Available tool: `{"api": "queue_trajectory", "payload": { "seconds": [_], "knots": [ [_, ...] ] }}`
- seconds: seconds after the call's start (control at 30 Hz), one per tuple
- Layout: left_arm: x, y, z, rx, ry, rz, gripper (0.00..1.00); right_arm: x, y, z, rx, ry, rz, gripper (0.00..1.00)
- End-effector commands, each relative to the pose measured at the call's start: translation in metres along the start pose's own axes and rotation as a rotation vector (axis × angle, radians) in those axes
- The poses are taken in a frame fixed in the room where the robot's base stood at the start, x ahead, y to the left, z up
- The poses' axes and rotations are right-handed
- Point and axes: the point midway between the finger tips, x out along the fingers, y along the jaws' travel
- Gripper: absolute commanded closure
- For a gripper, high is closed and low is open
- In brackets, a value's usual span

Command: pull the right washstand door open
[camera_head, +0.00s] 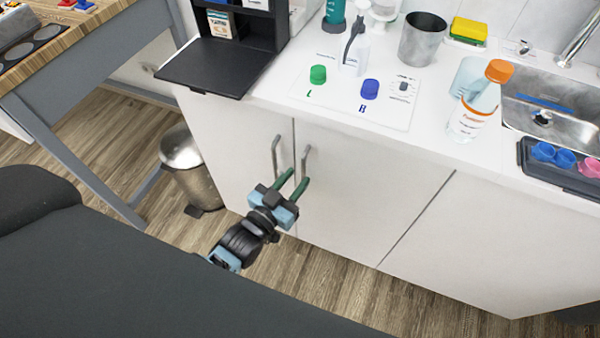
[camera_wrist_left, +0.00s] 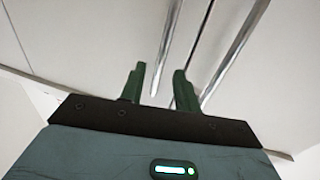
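The right washstand door (camera_head: 365,190) is white and stands closed, flush with the front. Its metal bar handle (camera_head: 306,158) is next to the handle of the left door (camera_head: 275,150). My left gripper (camera_head: 297,178) is in front of the handles, its green fingers apart and pointing at the doors. In the left wrist view, which looks upside down, one bar handle (camera_wrist_left: 174,48) lines up between the fingertips (camera_wrist_left: 160,75). It appears to be the right door's; contact cannot be made out. The other handle (camera_wrist_left: 236,50) lies outside the fingers. My right gripper is out of view.
A steel bin (camera_head: 182,160) stands left of the washstand, near a wooden table (camera_head: 60,50). On the countertop (camera_head: 430,130) are a spray bottle (camera_head: 474,115), a metal cup (camera_head: 422,42) and a dark tray (camera_head: 560,172) by the sink. Floor before the doors is clear.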

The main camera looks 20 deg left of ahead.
Motion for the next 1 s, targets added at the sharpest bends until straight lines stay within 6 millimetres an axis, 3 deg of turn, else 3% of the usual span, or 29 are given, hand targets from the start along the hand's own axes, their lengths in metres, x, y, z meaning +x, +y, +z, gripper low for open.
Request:
{"api": "queue_trajectory", "payload": {
  "seconds": [0.23, 0.57, 0.8, 1.0],
  "knots": [
    [0.024, 0.000, 0.000, 0.000, 0.000, 0.000, 0.68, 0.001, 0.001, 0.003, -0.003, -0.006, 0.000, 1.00],
    [0.027, 0.000, 0.000, 0.000, -0.001, 0.001, 0.68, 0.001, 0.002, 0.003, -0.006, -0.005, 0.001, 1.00],
    [0.027, 0.000, 0.000, 0.000, -0.001, 0.000, 0.99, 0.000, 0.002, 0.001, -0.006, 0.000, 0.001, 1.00],
    [0.027, 0.000, 0.000, 0.000, -0.001, 0.001, 1.00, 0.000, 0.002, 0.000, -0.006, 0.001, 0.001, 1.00]
  ]
}}
